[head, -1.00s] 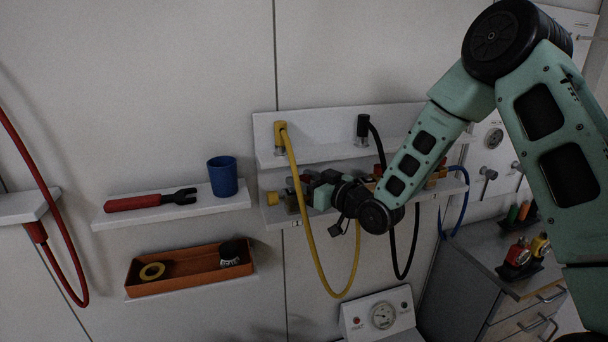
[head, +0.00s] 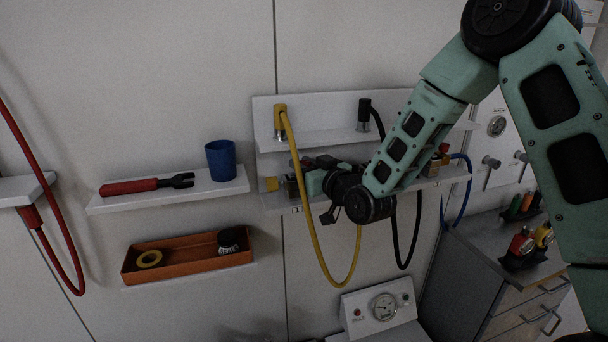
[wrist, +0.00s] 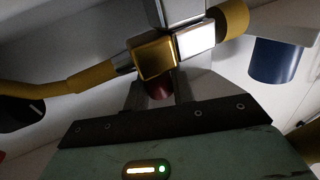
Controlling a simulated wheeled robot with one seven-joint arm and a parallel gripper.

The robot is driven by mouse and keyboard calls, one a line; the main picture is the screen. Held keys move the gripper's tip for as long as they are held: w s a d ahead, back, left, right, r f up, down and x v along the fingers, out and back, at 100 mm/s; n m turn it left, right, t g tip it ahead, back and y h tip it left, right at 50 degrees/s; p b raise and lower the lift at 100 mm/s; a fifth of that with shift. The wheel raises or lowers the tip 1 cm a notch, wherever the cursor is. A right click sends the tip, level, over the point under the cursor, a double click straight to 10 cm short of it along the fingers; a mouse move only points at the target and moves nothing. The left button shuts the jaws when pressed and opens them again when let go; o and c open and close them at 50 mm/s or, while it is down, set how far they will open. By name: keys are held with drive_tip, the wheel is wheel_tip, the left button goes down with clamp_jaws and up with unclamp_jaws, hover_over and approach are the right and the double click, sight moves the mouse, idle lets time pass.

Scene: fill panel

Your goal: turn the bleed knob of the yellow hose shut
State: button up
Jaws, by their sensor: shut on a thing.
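The yellow hose (head: 318,245) hangs in a loop from the wall shelves. In the wrist view, the yellow hose (wrist: 95,78) runs from the left into a gold valve block (wrist: 155,57) with a silver fitting and a yellow end cap (wrist: 233,18). A dark red bleed knob (wrist: 160,90) sticks out of the block toward my gripper. My gripper (head: 303,184) is at the lower shelf, beside the hose. In the wrist view, my gripper (wrist: 158,97) has its two fingers on either side of the knob, shut on it. The fingers partly hide the knob; its turn position cannot be told.
A black hose (head: 397,255) hangs close to the right of my wrist, and a blue hose (head: 468,180) farther right. An orange tray (head: 188,263) sits below.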

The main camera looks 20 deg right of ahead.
drive_tip(key=shift+m+h+b, duration=0.45)
drive_tip(key=shift+m+h, duration=0.15)
drive_tip(key=shift+h, duration=0.1)
drive_tip(key=shift+d, duration=0.1)
drive_tip(key=o, duration=1)
